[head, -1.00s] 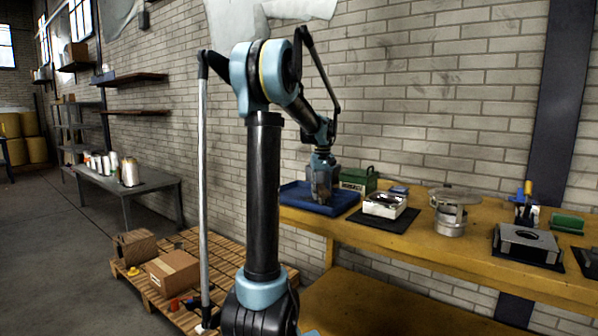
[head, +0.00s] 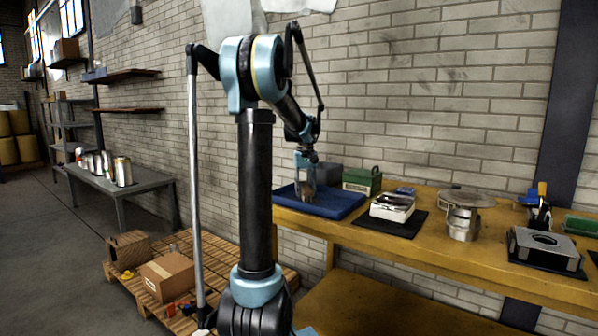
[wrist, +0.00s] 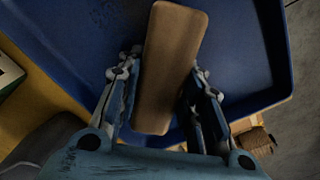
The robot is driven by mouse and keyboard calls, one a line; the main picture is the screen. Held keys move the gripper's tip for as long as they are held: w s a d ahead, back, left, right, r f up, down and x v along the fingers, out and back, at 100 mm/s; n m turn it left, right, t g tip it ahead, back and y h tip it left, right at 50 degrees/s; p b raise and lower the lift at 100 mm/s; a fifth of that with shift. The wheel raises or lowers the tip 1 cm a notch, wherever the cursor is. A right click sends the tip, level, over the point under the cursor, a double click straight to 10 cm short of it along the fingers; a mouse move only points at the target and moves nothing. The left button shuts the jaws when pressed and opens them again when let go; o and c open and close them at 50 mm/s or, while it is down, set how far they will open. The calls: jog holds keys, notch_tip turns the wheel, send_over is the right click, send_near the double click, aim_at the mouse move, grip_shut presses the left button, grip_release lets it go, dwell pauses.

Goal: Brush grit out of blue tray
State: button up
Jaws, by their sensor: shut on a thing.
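The blue tray (head: 343,203) lies at the left end of the yellow bench. My gripper (head: 305,192) points down into its left part. In the wrist view my gripper (wrist: 158,108) is shut on a tan, flat-backed brush (wrist: 172,65), with a finger on each side. The brush is over the tray floor, which also fills most of the wrist view (wrist: 245,65). Its bristles are hidden beneath it, so I cannot tell whether they touch the floor. Faint dark specks (wrist: 98,15), possibly grit, show at the upper left of the wrist view.
A grey box (head: 328,175) and a green box (head: 362,180) stand behind the tray. A white box (head: 392,207) on a black mat and a metal flue part (head: 463,218) stand to the right. A pallet with cardboard boxes (head: 170,275) is on the floor at left.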

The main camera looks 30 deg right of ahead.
jog(key=shift+w+a+r, duration=0.1)
jog(key=shift+w+r, duration=0.05)
jog(key=shift+r, duration=0.1)
jog(key=shift+s+r, duration=0.2)
jog(key=shift+r, duration=0.8)
jog(key=shift+w+r, duration=0.15)
jog(key=shift+r, duration=2.75)
